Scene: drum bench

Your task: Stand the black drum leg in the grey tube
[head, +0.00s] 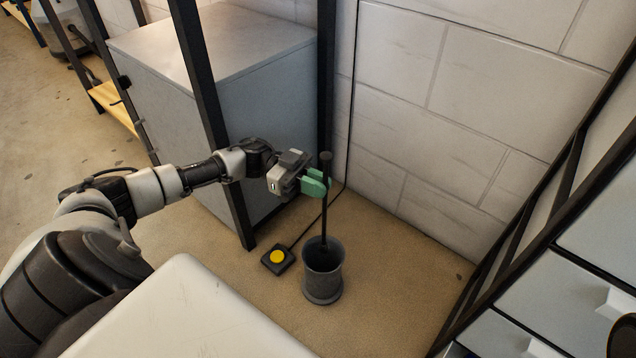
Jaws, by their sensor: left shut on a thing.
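The black drum leg (324,218) is a thin, nearly upright rod with a thicker cap at its top. My left gripper (315,184), with green fingertips, is shut on its upper part. The grey tube (323,286) stands upright on the floor below the gripper. The lower end of the leg reaches into the tube's open mouth. The inside is dark, so I cannot tell how deep the leg goes or whether it touches the bottom.
A black box with a yellow button (278,257) lies on the floor left of the tube, its cable running towards the wall. A grey cabinet (262,92) and black frame posts (212,110) stand behind my left arm. White drawers (520,310) are at right. Floor right of the tube is clear.

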